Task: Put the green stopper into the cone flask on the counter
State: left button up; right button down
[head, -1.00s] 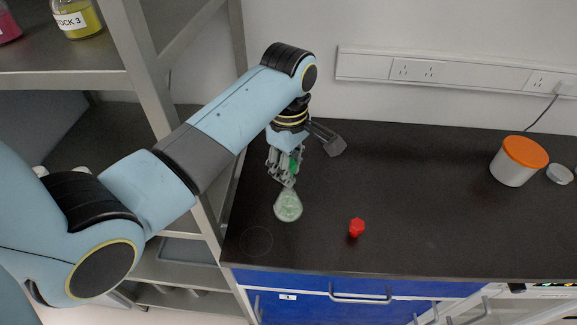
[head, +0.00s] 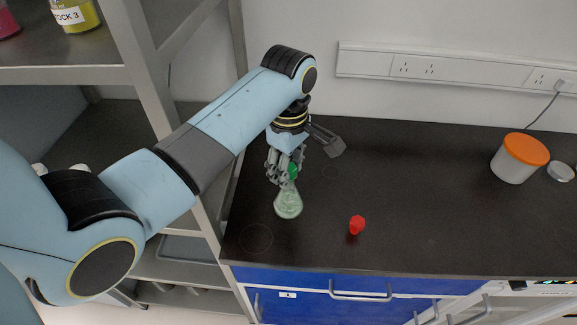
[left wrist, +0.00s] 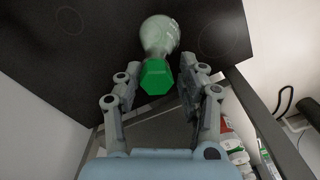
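The cone flask (head: 288,204) stands upright on the dark counter, with pale green contents; it also shows in the left wrist view (left wrist: 158,38). The green stopper (head: 293,171) sits at the flask's mouth, and its six-sided top faces the left wrist camera (left wrist: 156,77). How deep it sits in the neck is hidden. My left gripper (head: 284,173) points down around the stopper. In the left wrist view its fingers (left wrist: 158,88) stand on both sides with gaps between them and the stopper, so it is open. My right gripper is out of view.
A red stopper (head: 357,225) lies on the counter right of the flask. A metal shelf (head: 160,110) borders the counter's left. The middle counter is clear.

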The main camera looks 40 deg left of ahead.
pick_arm(q)
jog(key=shift+o, duration=0.5)
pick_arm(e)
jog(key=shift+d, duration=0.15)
pick_arm(q)
jog(key=shift+r, duration=0.1)
notch_tip(320, 180, up, 7)
jog(key=shift+r, duration=0.15)
